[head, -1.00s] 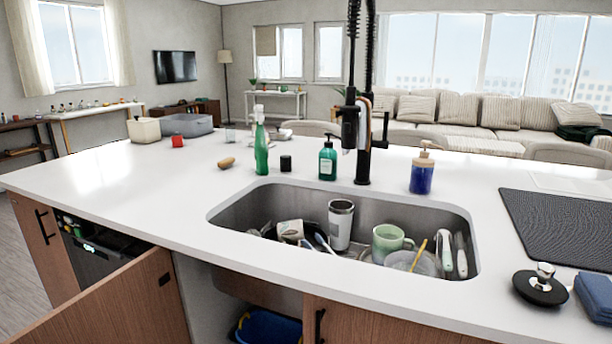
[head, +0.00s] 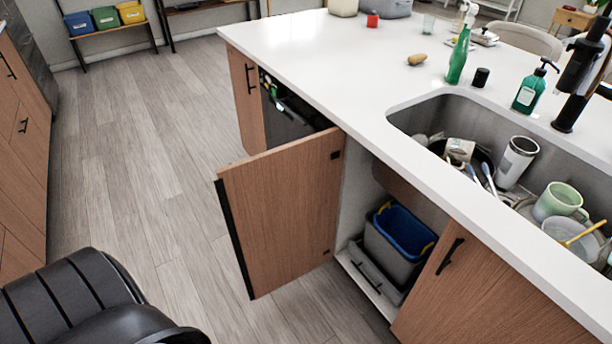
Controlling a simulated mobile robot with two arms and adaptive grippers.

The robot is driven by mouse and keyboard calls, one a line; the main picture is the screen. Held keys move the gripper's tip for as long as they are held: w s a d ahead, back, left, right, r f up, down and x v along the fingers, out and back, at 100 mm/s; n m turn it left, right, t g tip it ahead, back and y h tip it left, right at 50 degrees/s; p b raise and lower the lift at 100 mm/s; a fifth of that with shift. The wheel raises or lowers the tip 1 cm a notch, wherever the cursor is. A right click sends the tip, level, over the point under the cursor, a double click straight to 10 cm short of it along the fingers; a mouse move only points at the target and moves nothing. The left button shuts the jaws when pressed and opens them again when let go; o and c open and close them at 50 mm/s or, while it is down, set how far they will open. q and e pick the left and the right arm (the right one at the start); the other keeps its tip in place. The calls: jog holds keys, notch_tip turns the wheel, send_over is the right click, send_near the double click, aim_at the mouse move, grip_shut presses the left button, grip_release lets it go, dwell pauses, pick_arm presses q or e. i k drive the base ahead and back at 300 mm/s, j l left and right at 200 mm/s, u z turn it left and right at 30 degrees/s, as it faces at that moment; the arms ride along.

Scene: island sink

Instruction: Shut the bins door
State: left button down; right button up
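The bins door (head: 285,205) is a wood-fronted cabinet door on the front of the sink island. It stands wide open, swung out to the left over the floor. A long black strip runs along its free edge. Inside the open cabinet, a grey bin with a blue liner (head: 400,228) sits on a low pale tray or pull-out (head: 372,284). A black part of my own body fills the lower left corner of the head view. Neither gripper shows.
Wooden floor (head: 140,170) is clear to the left of the door. Left of the door, a dark appliance (head: 285,115) is set in the island. A closed cabinet front with a black handle (head: 450,256) is right of the opening. The sink (head: 465,105) above holds several dishes.

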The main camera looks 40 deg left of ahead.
aim_at(280, 205)
jog(key=j+z, duration=0.4)
jog(key=k+j+z, duration=0.1)
jog(key=j+z, duration=0.3)
jog(key=k+j, duration=0.15)
jog(key=j, duration=0.25)
jog(key=k+j+z, duration=0.15)
jog(key=j, duration=0.3)
jog(key=k+j, duration=0.15)
jog(key=j, duration=0.25)
jog(key=k+j+z, duration=0.15)
jog(key=j, duration=0.25)
jog(key=k+j, duration=0.15)
jog(key=j, duration=0.25)
jog(key=k+j+z, duration=0.1)
jog(key=j, duration=0.25)
jog(key=k+j, duration=0.1)
jog(key=j, duration=0.3)
jog(key=k+j+z, duration=0.1)
jog(key=j, duration=0.25)
jog(key=k+j, duration=0.15)
jog(key=j, duration=0.25)
jog(key=i+j+z, duration=0.45)
jog(key=i+j, duration=0.25)
